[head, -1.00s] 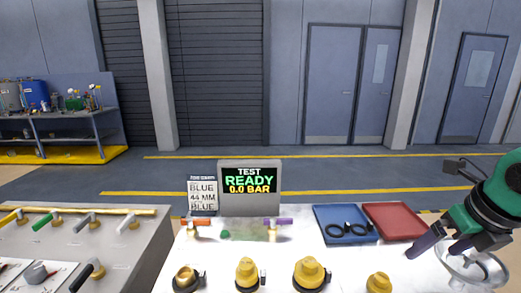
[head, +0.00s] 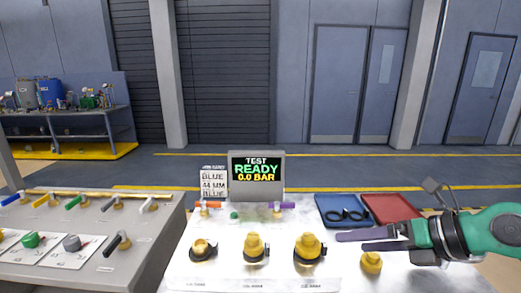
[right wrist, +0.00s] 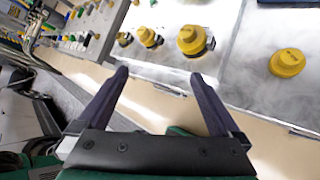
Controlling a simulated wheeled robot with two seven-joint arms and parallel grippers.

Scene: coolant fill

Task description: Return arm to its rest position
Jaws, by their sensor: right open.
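My right gripper (head: 352,241) reaches in from the right edge of the head view on a green arm link. Its two dark purple fingers point left, lie almost level and are apart with nothing between them. In the right wrist view the fingers (right wrist: 160,74) are also spread and empty. The gap between fingers and bench top cannot be judged. My left gripper is not in view.
A white bench carries several yellow capped fittings (head: 308,247), a blue tray (head: 325,203) with black rings, a red tray (head: 392,208) and a display (head: 256,175) reading "READY 0.0 BAR". A grey bench (head: 75,240) with coloured handles stands left. Floor behind is clear.

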